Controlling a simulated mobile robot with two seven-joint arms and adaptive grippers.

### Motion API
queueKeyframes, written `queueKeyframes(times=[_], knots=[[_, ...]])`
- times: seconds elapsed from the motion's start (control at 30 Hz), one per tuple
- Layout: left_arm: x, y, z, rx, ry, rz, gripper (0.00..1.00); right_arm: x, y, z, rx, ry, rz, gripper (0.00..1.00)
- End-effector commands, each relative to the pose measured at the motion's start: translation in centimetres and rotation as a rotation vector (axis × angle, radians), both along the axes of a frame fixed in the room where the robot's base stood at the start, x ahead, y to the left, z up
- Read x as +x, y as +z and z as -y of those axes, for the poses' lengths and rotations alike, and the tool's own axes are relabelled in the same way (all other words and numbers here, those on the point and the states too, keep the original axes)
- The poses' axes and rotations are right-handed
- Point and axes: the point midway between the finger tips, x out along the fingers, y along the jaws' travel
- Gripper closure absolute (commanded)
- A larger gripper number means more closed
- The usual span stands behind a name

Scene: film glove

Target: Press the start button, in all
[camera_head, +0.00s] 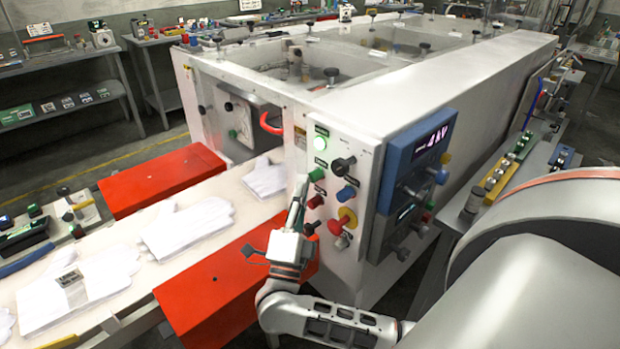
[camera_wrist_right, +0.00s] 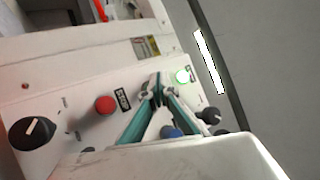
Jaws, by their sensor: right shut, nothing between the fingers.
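The control panel (camera_head: 340,215) is on the end of the white machine. A green button (camera_head: 317,174) sits on it, below a lit green lamp (camera_head: 320,143). My right gripper (camera_head: 302,186) is shut and empty, its fingertips at the panel just left of the green button. Whether they touch it I cannot tell. In the right wrist view the joined fingertips (camera_wrist_right: 158,84) point at the panel beside the lit green lamp (camera_wrist_right: 183,76) and hide what is directly behind them. My left gripper is not in view.
A red button (camera_head: 315,201), a blue button (camera_head: 346,193), a black knob (camera_head: 343,164) and a red emergency knob on yellow (camera_head: 338,225) crowd the panel. White gloves (camera_head: 185,230) lie on the conveyor at left, between red covers (camera_head: 160,180). A blue display box (camera_head: 418,160) stands right.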

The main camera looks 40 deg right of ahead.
Motion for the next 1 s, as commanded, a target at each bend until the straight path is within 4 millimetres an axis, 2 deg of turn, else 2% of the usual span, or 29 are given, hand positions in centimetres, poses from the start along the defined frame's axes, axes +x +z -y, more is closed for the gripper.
queueKeyframes(times=[0.6,1.0], knots=[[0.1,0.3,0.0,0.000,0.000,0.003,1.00,0.0,0.0,0.3,0.001,-0.001,0.000,1.00],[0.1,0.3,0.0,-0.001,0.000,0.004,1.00,-0.1,0.0,-1.3,0.003,-0.001,0.000,1.00]])
